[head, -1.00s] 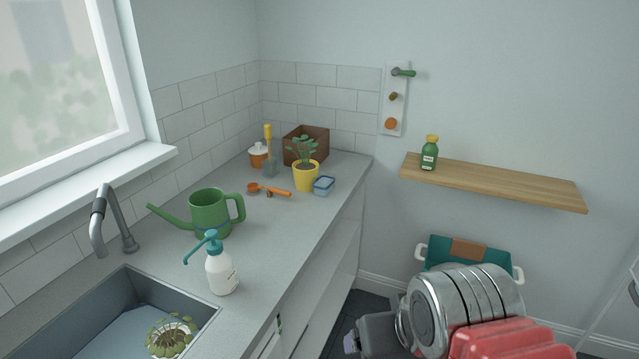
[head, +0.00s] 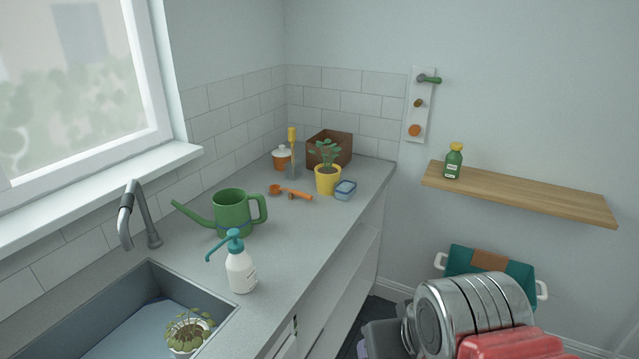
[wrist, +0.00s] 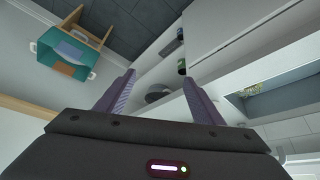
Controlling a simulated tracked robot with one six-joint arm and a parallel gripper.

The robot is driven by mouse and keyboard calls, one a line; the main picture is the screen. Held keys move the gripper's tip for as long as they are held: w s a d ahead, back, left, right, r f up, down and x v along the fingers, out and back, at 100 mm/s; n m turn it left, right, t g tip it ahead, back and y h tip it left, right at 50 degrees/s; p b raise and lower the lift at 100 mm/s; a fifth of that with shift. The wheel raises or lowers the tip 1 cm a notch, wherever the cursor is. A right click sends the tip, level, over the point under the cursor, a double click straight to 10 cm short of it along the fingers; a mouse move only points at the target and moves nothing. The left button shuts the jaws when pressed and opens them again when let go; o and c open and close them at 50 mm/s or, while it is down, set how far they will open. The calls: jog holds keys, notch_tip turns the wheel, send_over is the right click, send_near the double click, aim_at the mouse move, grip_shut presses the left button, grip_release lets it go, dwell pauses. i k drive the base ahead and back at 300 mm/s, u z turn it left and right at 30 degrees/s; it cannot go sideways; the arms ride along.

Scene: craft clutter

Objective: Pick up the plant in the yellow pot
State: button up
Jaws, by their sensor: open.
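The plant in the yellow pot (head: 327,180) stands upright near the far end of the grey counter, with green leaves above the rim. My gripper (wrist: 160,88) shows in the wrist view with its two purple fingers apart and nothing between them. It points toward the cabinet fronts and floor, away from the plant. The yellow pot is not visible in the wrist view. In the head view my arm is at the lower right, well apart from the pot.
Close to the pot are a blue-lidded container (head: 345,190), an orange tool (head: 293,194) and a brown box (head: 329,148). A green watering can (head: 232,212) and spray bottle (head: 241,270) stand nearer, beside the sink (head: 190,285). A wooden shelf (head: 520,193) juts from the right wall. A teal bin (wrist: 66,52) stands on the floor.

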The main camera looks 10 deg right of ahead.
aim_at(329, 181)
jog(key=u, duration=4.4)
jog(key=k, duration=1.05)
